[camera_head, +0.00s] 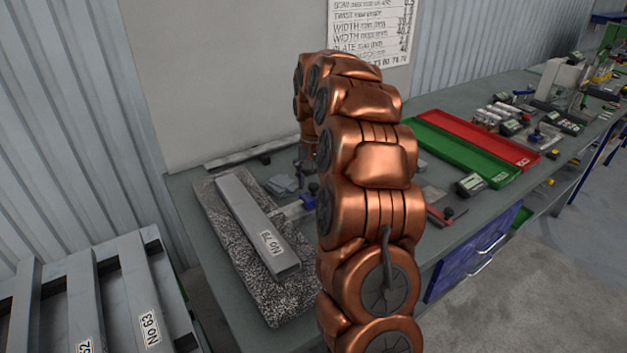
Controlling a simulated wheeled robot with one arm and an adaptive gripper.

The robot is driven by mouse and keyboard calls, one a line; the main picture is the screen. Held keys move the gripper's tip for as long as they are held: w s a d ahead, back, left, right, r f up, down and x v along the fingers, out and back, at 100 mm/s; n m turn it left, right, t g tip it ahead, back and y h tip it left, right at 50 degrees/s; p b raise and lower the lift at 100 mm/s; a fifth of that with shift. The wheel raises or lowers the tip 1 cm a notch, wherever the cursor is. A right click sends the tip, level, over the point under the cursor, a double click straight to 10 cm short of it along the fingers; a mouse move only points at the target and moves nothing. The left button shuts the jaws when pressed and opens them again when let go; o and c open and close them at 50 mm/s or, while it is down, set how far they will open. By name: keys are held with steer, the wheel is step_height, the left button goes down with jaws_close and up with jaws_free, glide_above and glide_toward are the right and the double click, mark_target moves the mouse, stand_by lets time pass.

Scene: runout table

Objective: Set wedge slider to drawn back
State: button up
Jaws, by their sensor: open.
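My copper arm rises through the middle of the view and bends over and down at the back. My gripper (309,160) shows only as a small dark part below the arm's far end, over the back of the table; the arm covers most of it. I cannot surely tell the wedge slider. A blue and grey fixture with a dark blue knob (313,188) stands partly behind the arm, beside the granite plate. A red piece with a dark knob (447,212) lies right of the arm. No contact between my gripper and either piece can be made out.
Green (465,150) and red (485,135) trays and a small meter (470,185) stand right. A slatted grey rack (105,290) is at lower left.

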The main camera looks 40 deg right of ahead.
jaws_close()
stand_by(0.3)
stand_by(0.3)
